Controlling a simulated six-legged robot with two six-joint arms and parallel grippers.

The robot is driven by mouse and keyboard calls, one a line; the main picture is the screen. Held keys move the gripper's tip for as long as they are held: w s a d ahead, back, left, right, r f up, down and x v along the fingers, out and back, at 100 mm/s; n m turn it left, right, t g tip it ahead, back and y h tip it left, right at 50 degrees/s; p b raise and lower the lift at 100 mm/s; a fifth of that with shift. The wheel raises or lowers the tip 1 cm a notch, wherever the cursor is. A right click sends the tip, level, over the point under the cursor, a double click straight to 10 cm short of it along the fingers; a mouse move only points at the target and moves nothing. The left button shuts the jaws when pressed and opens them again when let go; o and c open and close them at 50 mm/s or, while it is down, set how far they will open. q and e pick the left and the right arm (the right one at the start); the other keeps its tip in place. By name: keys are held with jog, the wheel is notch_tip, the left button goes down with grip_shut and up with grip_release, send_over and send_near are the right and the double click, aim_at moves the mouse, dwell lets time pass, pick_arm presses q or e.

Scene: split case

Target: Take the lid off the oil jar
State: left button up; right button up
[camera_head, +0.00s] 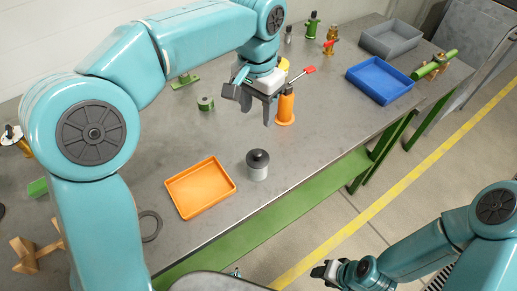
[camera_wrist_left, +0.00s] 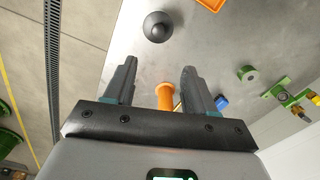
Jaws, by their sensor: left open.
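The oil jar (camera_head: 257,173) is a small grey cylinder standing upright on the grey workbench, near its front edge. Its black lid (camera_head: 257,157) with a round knob sits on top. In the left wrist view the lid (camera_wrist_left: 157,27) shows from above, beyond the fingertips. My left gripper (camera_head: 256,106) is open and empty, above the bench and farther back than the jar. Its two fingers also show apart in the left wrist view (camera_wrist_left: 158,68). My right gripper (camera_head: 326,271) is low at the front, off the bench; its jaw state is unclear.
An empty orange tray (camera_head: 200,188) lies left of the jar. An orange bottle-like part (camera_head: 285,107) stands close to my left gripper. A blue tray (camera_head: 380,80) and a grey tray (camera_head: 390,39) are farther right. A dark ring (camera_head: 150,226) lies left.

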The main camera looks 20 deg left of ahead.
pick_arm(q)
send_near(258, 152)
jog(key=shift+s+f, duration=0.4)
jog(key=shift+s, duration=0.05)
jog(key=f, duration=0.1)
jog(key=w+f, duration=0.1)
jog(key=f, duration=0.1)
jog(key=shift+a+f, duration=0.15)
jog(key=shift+f, duration=0.4)
notch_tip(258, 152, down, 5)
jog(key=shift+w+r, duration=0.15)
jog(key=shift+s+r, duration=0.2)
jog(key=shift+s, duration=0.2)
jog(key=shift+c, duration=0.3)
jog(key=shift+w+f, duration=0.1)
jog(key=shift+w, duration=0.05)
grip_shut()
